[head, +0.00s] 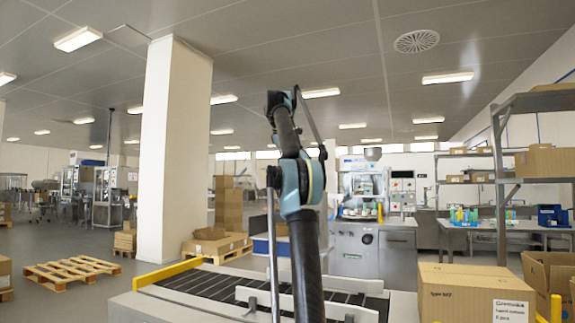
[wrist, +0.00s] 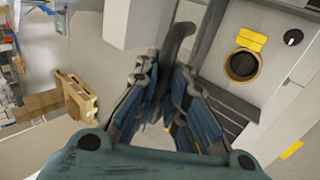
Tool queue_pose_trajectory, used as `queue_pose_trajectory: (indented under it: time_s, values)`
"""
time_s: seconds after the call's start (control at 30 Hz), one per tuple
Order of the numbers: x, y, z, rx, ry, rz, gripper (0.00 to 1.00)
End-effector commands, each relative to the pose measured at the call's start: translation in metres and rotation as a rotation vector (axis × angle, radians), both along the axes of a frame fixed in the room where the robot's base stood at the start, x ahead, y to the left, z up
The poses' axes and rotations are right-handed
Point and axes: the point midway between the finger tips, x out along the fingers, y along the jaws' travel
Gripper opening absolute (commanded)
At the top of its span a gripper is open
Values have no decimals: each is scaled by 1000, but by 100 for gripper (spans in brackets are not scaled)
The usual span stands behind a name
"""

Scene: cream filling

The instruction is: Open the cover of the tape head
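My gripper (wrist: 165,72) shows in the wrist view with its two blue-padded fingers apart and a gap between them. A dark grey curved piece (wrist: 178,40) shows in line with that gap; I cannot tell whether it is in the gap or beyond it, or whether it belongs to the tape head. No tape head cover can be made out for certain. A tan ring with a dark centre (wrist: 243,66) is on a grey machine surface to the right of the fingers. In the head view my arm rises in the middle, and my gripper cannot be made out.
A roller conveyor (head: 205,288) with white side guides (head: 262,301) and yellow rails (head: 168,273) lies ahead. A closed carton (head: 470,293) stands at the right. A white pillar (head: 174,150) and a wooden pallet (head: 72,272) are to the left, with open floor between.

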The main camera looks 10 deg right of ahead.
Motion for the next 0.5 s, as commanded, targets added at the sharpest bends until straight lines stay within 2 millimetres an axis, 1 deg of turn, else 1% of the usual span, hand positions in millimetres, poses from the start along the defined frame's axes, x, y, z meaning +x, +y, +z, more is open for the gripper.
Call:
queue_pose_trajectory:
  time_s: [0.03,0.07,0.1,0.5]
  values:
    - [0,-1,0,-1,1,-2,23]
    - [0,-1,0,-1,1,-2,30]
    - [-1,-2,0,-1,1,-2,31]
    - [-2,-1,2,0,1,-3,31]
